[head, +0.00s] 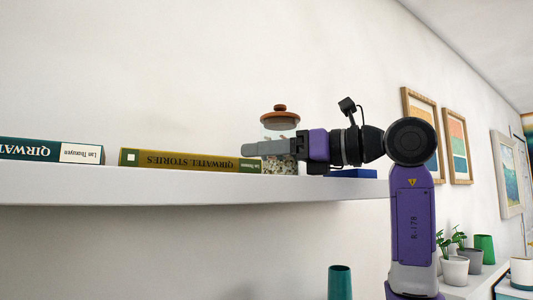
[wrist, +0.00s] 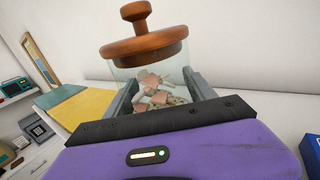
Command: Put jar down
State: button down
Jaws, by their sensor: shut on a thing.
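The jar (head: 280,128) is clear glass with a brown wooden lid and pale and pinkish pieces inside. It is upright at the white shelf (head: 210,186), in front of the wall. My gripper (head: 262,147) reaches in from the right and is shut around the jar's body. The jar also shows in the wrist view (wrist: 150,62), between the two grey fingers (wrist: 160,95). The jar's base is low by the shelf top; I cannot tell whether it touches.
A yellow-olive book (head: 180,160) lies on the shelf just left of the jar, and a teal book (head: 40,150) lies farther left. A blue box (head: 352,173) sits close on the right. Bare shelf shows between the books.

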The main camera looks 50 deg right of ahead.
jog(key=shift+f, duration=0.1)
jog(key=shift+c, duration=1.5)
grip_release()
jog(key=shift+r, duration=0.2)
jog(key=shift+s+d+f, duration=0.1)
jog(key=shift+s+d, duration=0.05)
jog(key=shift+s, duration=0.2)
jog(key=b+v, duration=0.2)
jog(key=v, duration=0.9)
jog(key=shift+s, duration=0.15)
jog(key=shift+d, duration=0.1)
